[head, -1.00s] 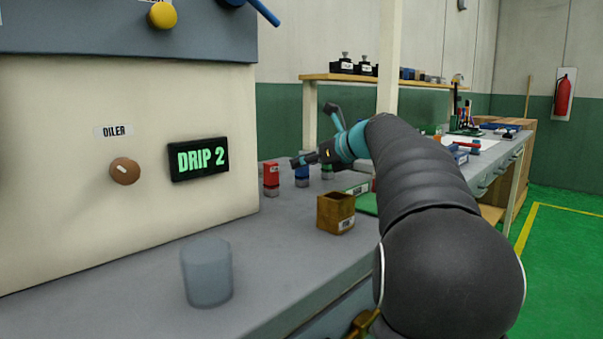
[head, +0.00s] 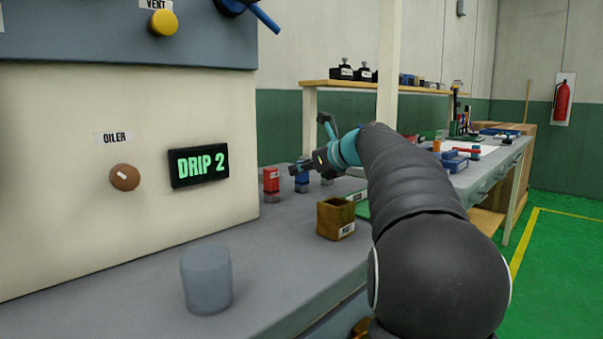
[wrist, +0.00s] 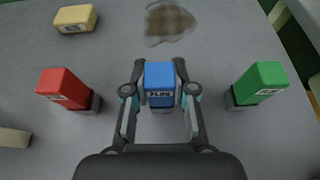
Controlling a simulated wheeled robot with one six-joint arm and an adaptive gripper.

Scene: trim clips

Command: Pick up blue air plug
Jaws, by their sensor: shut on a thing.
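The blue air plug (wrist: 160,80) stands between the two fingers of my gripper (wrist: 160,97) in the wrist view, its labelled face toward me and a grey base below. My gripper is shut on it, one finger on each side. In the head view the blue plug (head: 302,182) stands on the grey bench, with my gripper (head: 298,168) at its top. The head view does not show clearly how the fingertips touch it.
A red plug (wrist: 66,88) stands to the left and a green plug (wrist: 258,83) to the right, both close to my fingers. A yellow block (wrist: 76,18) and a brown stain (wrist: 169,23) lie beyond. A wooden box (head: 336,219) and a translucent cup (head: 206,280) stand nearer on the bench.

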